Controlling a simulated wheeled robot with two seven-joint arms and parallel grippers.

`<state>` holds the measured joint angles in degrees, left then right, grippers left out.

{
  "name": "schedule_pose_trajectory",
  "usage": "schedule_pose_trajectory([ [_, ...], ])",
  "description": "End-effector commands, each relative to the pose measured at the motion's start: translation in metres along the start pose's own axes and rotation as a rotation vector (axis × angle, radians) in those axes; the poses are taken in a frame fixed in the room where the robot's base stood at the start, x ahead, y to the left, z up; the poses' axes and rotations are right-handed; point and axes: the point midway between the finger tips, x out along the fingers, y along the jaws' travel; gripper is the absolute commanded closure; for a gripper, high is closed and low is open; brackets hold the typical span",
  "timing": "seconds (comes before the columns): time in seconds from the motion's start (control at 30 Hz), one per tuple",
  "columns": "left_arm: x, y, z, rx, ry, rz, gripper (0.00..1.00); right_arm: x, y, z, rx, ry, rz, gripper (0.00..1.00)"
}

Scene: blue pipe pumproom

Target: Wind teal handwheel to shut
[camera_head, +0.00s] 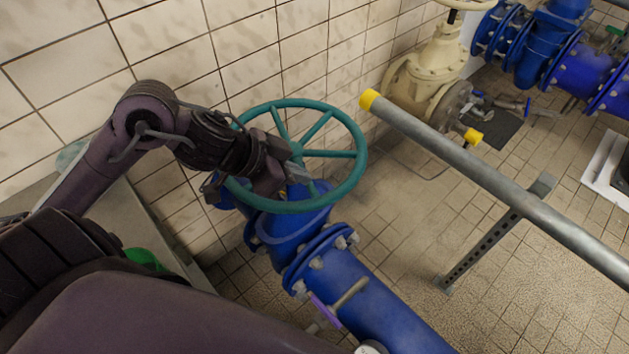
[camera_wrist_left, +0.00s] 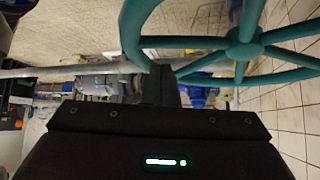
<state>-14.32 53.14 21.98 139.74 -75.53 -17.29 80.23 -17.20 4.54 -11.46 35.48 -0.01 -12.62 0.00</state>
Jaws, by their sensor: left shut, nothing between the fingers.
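The teal handwheel (camera_head: 346,179) sits on top of a blue valve (camera_head: 290,228) on a blue pipe, beside the tiled wall. It is a round rim with several spokes and a hub. My left gripper (camera_head: 293,168) is at the wheel, over its left part near the hub, with its fingers shut and nothing between them. I cannot tell whether the fingers touch a spoke. In the left wrist view the handwheel (camera_wrist_left: 244,50) fills the upper right, and the shut fingers (camera_wrist_left: 162,85) stand close to its rim at the left. My right gripper is not in view.
A grey metal rail (camera_head: 470,173) with yellow ends crosses to the right of the wheel, on a bracket (camera_head: 480,250). A cream valve (camera_head: 428,75) and more blue pipes (camera_head: 585,75) stand behind. A purple-handled small valve (camera_head: 325,312) sits on the near pipe.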

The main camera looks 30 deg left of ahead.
Motion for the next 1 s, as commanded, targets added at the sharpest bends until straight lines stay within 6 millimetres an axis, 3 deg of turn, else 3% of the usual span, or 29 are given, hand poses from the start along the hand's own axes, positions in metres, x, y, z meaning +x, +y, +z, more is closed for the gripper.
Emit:
schedule_pose_trajectory([
  [0.2, 0.030, -0.001, -0.001, -0.002, 0.003, 0.000, 1.00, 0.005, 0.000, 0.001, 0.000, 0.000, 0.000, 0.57],
  [0.4, 0.045, -0.001, -0.001, 0.000, 0.001, 0.000, 1.00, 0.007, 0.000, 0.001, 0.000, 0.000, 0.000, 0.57],
  [1.0, 0.050, -0.007, -0.005, 0.016, 0.000, 0.013, 1.00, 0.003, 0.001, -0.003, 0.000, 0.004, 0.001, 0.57],
])
